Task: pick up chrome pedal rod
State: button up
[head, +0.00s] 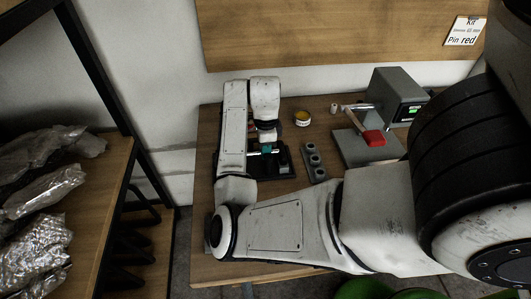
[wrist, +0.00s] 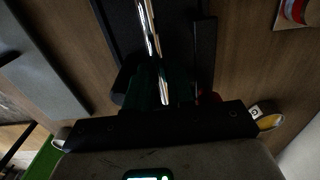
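The chrome pedal rod (wrist: 150,32) shows in the wrist view as a shiny bar, running from the top edge down to between the dark green finger pieces of my gripper (wrist: 163,85). It lies over a black tray or fixture (wrist: 120,30). In the head view my gripper (head: 267,147) points down over the black fixture (head: 284,168) on the bench, with a teal part at its tip.
On the wooden bench (head: 225,270), a grey block with round holes (head: 314,162) and a small yellow-topped tin (head: 302,118) stand right of the fixture. A grey machine (head: 398,95) with a red part (head: 374,138) is further right. Shelves with foil-wrapped bags (head: 40,190) stand left.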

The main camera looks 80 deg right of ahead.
jog(key=shift+f, duration=0.35)
jog(key=shift+c, duration=0.3)
grip_shut()
jog(key=shift+r, duration=0.1)
